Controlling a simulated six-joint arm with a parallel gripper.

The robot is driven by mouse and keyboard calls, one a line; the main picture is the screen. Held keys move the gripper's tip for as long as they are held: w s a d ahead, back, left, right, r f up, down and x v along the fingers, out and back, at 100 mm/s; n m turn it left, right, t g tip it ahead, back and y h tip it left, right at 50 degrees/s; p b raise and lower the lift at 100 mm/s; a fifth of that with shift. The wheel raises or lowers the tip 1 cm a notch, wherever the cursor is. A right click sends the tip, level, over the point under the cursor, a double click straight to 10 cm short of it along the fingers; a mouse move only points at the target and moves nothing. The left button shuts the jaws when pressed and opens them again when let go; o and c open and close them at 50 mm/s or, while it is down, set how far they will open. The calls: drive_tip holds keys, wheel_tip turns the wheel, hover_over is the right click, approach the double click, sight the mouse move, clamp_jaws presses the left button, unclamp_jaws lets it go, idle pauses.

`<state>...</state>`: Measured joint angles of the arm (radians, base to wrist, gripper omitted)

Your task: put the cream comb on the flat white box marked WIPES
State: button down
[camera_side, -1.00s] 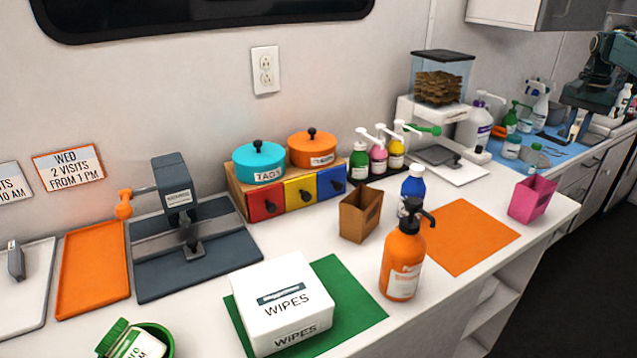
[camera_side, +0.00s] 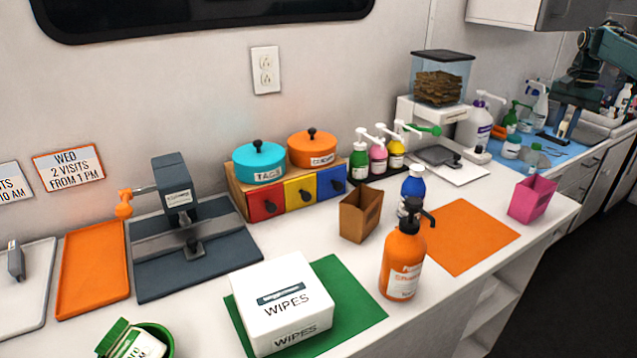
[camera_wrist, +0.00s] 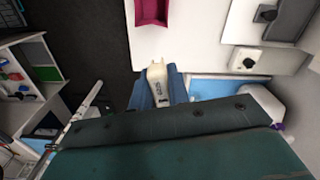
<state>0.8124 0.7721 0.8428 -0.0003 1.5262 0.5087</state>
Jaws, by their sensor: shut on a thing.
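The flat white box marked WIPES (camera_side: 262,312) sits on a green mat at the front of the counter in the side view. Its top is clear apart from printed marks. My gripper (camera_side: 567,122) is at the far right of the side view, over the blue mat and far from the box. In the wrist view my gripper (camera_wrist: 158,88) is shut on a pale cream piece with dark lettering, the cream comb (camera_wrist: 157,76). Its teeth cannot be made out. The comb shows only as a small pale sliver in the side view (camera_side: 563,130).
An orange pump bottle (camera_side: 402,265) stands just right of the box, with a blue bottle and brown bin (camera_side: 358,218) behind. A pink bin (camera_side: 531,200) stands near the counter's right end. The orange mat (camera_side: 470,238) is bare. Bottles crowd the blue mat (camera_side: 570,150).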

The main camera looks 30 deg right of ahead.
drive_tip(key=w+a+r+n, duration=0.1)
drive_tip(key=w+a+n, duration=0.3)
drive_tip(key=a, duration=0.9)
drive_tip(key=w+a+r+n, duration=0.1)
drive_tip(key=w+a, duration=0.6)
drive_tip(key=a, duration=0.6)
drive_tip(key=w+a+r+n, duration=0.25)
drive_tip(key=w+a, duration=0.25)
drive_tip(key=a, duration=0.8)
drive_tip(key=s+a+n, duration=0.3)
drive_tip(key=a+n, duration=0.1)
drive_tip(key=a, duration=1.5)
drive_tip(key=n, duration=0.4)
hover_over(284, 297)
wheel_tip(284, 297, down, 13)
drive_tip(key=shift+f, duration=0.1)
drive_tip(key=shift+f, duration=0.15)
drive_tip(key=shift+f, duration=2)
drive_tip(key=shift+f, duration=0.1)
